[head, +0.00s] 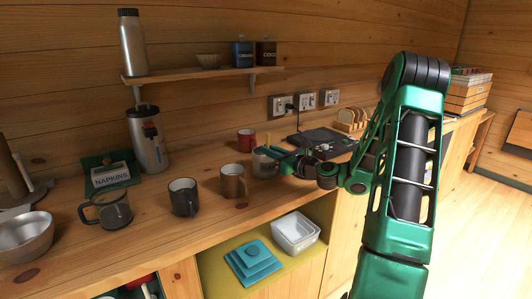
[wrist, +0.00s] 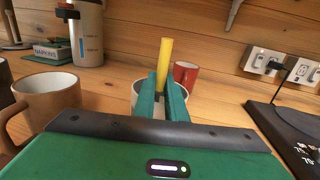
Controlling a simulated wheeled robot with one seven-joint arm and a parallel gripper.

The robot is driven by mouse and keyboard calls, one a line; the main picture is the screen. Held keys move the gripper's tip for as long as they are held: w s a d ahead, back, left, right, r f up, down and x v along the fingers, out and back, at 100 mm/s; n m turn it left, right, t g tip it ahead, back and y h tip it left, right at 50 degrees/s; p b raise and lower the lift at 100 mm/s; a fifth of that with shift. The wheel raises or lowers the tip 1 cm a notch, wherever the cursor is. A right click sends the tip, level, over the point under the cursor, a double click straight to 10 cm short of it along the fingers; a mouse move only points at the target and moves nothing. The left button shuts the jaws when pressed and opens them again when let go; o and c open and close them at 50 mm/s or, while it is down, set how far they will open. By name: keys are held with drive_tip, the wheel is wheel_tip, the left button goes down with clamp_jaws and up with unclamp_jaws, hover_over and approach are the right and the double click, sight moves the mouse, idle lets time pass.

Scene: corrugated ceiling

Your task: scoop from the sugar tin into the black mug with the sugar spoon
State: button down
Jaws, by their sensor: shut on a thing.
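My gripper (wrist: 163,88) is shut on the yellow handle of the sugar spoon (wrist: 166,55), which stands nearly upright between the teal fingers. The spoon's bowl is hidden. Fingers and spoon are at a round pale container, probably the sugar tin (wrist: 138,94); in the head view the tin (head: 263,166) stands right of the brown mug, with my gripper (head: 277,156) at its upper right. Its contents are hidden, and I cannot tell how deep the spoon sits. The black mug (head: 184,198) stands upright on the counter, left of the brown mug.
The brown mug (head: 233,181) stands between tin and black mug. A red mug (head: 246,140) is behind the tin, a grey mug (head: 106,209) at left. A dark scale-like device (head: 322,141) lies right. The counter's front edge is close, above an open shelf with a white tub (head: 296,235).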

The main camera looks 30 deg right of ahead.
drive_tip(key=shift+r, duration=0.15)
drive_tip(key=shift+r, duration=5.45)
drive_tip(key=shift+s, duration=0.1)
